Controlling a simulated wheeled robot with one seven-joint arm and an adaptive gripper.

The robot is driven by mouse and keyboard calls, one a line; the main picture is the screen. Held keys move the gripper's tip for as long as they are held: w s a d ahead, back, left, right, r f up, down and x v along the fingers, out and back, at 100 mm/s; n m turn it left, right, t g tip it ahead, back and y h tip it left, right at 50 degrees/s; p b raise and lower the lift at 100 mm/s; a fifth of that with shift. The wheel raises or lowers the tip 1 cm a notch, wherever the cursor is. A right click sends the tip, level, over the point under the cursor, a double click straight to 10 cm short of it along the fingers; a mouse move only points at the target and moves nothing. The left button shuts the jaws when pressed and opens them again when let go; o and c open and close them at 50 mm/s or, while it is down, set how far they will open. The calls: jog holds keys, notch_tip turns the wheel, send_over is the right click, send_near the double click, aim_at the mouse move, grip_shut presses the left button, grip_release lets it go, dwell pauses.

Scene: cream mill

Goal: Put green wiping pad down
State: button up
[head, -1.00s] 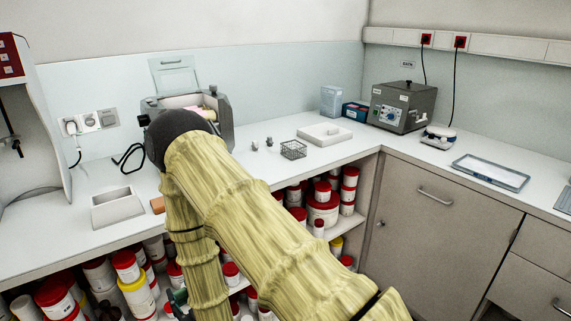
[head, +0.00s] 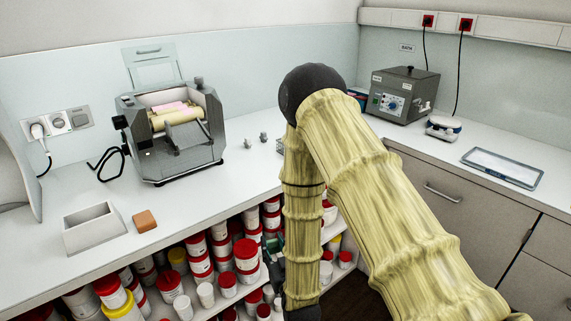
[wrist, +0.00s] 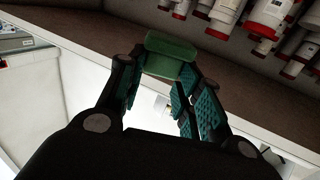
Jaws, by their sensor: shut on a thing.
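The green wiping pad (wrist: 170,48) is held between the fingertips of my gripper (wrist: 166,72) in the wrist view. Its far part sticks out beyond the fingers. In the head view a small part of my gripper (head: 272,246) shows beside my arm, in front of the open shelf and below the counter top (head: 240,185). The pad cannot be told clearly there.
A three-roll mill (head: 170,135) stands on the counter. A white open box (head: 95,232) and a brown block (head: 145,221) lie near the front edge. Red-lidded jars (head: 247,256) fill the shelf below. A grey bath unit (head: 405,98) stands at the back right.

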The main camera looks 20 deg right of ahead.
jog(key=w+d+r+p, duration=0.2)
jog(key=w+r, duration=0.3)
jog(key=r, duration=0.4)
jog(key=w+d+r+p, duration=0.2)
jog(key=w+d+r, duration=0.15)
jog(key=r, duration=0.65)
jog(key=shift+h, duration=0.3)
jog(key=w+p, duration=0.1)
jog(key=w, duration=0.3)
jog(key=w+d+f+p, duration=0.1)
jog(key=w, duration=0.4)
jog(key=w+d+p, duration=0.1)
jog(key=w+p, duration=0.1)
jog(key=w, duration=0.3)
jog(key=shift+w+f, duration=0.15)
jog(key=shift+w, duration=0.1)
jog(key=shift+w+d+f, duration=0.1)
jog(key=shift+w+d, duration=0.05)
jog(key=shift+w, duration=0.6)
jog(key=shift+w+f+p, duration=0.2)
jog(key=shift+p, duration=0.2)
jog(key=shift+f+p, duration=0.55)
jog(key=shift+f, duration=1.05)
jog(key=shift+f, duration=0.15)
jog(key=o, duration=0.9)
